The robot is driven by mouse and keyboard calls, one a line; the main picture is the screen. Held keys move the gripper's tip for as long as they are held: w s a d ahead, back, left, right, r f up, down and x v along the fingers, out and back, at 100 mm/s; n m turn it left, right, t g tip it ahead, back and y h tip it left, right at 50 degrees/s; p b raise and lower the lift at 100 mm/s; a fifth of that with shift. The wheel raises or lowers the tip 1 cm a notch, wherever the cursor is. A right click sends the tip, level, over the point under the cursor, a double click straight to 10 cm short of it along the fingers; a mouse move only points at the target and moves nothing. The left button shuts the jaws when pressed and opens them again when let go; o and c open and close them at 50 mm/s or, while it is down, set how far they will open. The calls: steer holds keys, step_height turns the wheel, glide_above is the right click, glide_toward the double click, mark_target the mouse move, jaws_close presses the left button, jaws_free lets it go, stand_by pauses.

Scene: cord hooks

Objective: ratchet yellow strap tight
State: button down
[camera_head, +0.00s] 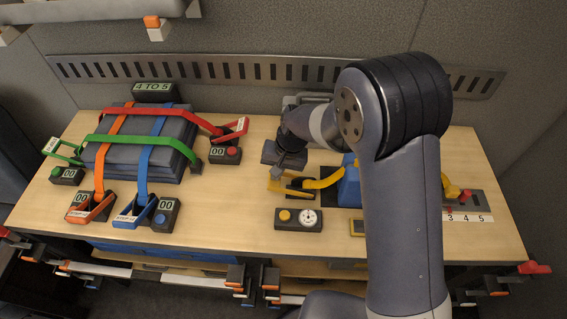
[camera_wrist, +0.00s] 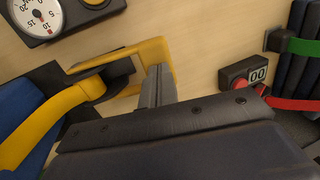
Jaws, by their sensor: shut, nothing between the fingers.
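The yellow strap (camera_head: 325,182) runs from its ratchet across a blue block (camera_head: 348,184), partly hidden behind my arm. It also shows in the wrist view (camera_wrist: 42,128). The yellow ratchet handle (camera_head: 284,189) is a U-shaped frame left of the block, and fills the middle of the wrist view (camera_wrist: 148,54). My gripper (camera_head: 277,172) is shut and empty. In the wrist view its fingertips (camera_wrist: 158,72) overlap the handle's closed end; I cannot tell whether they touch it. A dial gauge (camera_head: 309,218) with a yellow button (camera_head: 285,215) stands in front; its needle is too small to read.
At left a grey padded load (camera_head: 140,160) carries red, green, orange and blue straps with ratchets and counters reading 00. A sign (camera_head: 153,91) reads "4 TO 5". A numbered strip (camera_head: 466,217) shows 3 4 5 at right. Bare wood lies between the two stations.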

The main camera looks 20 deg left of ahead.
steer(key=shift+s+a+f+h, duration=0.15)
steer(key=shift+a+f+h, duration=0.3)
steer(key=shift+f+h, duration=0.1)
steer(key=shift+a+f+t+b, duration=0.2)
steer(key=shift+f+t+b, duration=0.1)
steer(key=shift+f+b, duration=0.4)
steer(key=shift+s, duration=0.1)
steer(key=shift+d, duration=0.1)
step_height(320, 180, up, 11)
steer(key=d+b, duration=0.1)
steer(key=shift+w+d, duration=0.15)
steer(key=shift+w, duration=0.1)
steer(key=shift+w+d+r, duration=0.1)
